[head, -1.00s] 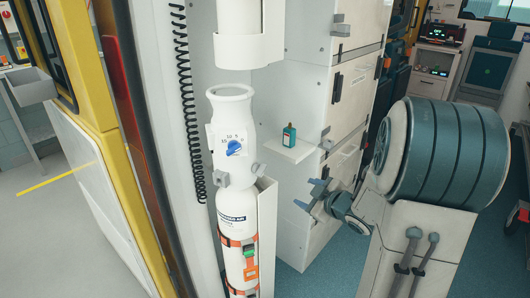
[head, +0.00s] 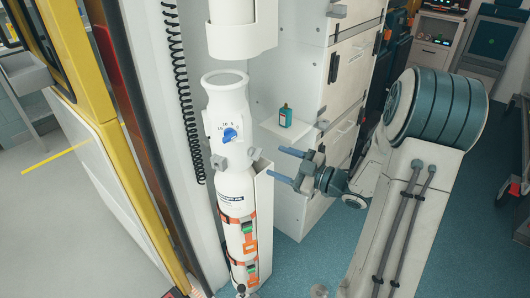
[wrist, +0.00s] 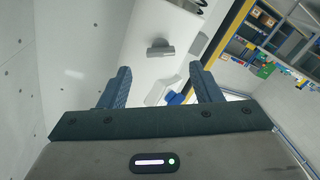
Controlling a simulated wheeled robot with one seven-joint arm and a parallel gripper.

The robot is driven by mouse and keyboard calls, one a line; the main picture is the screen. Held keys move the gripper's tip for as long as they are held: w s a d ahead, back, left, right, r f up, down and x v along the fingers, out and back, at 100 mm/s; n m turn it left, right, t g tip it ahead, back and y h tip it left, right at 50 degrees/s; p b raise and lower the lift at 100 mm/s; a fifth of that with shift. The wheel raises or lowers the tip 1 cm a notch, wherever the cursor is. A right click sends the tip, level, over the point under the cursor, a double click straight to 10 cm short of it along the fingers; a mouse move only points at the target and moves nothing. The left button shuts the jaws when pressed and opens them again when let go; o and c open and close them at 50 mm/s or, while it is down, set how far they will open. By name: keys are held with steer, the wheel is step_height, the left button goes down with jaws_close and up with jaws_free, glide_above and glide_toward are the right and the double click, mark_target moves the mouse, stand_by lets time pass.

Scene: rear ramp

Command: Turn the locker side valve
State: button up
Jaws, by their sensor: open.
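A white cylinder (head: 236,205) stands upright in a white holder, with a blue dial (head: 230,135) on its neck. Grey valve knobs stick out below the dial, one on the left (head: 219,162) and one on the right, locker side (head: 253,155). My gripper (head: 283,163) is open and empty, to the right of the right knob and apart from it, its fingers pointing left. In the wrist view my gripper (wrist: 160,68) shows a grey T-shaped part (wrist: 160,48) beyond the fingertips and something blue (wrist: 174,98) between the fingers, partly hidden by the gripper.
White lockers (head: 345,65) stand behind my gripper. A small shelf (head: 298,129) there holds a green bottle (head: 285,115), just above my fingers. A white tube (head: 240,38) hangs above the cylinder. A black coiled cord (head: 178,90) is at left.

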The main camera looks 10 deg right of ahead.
mark_target(260, 154)
steer(key=x, duration=0.6)
steer(key=shift+w, duration=0.15)
steer(key=shift+a, duration=0.1)
steer(key=shift+c, duration=0.4)
steer(key=c, duration=0.9)
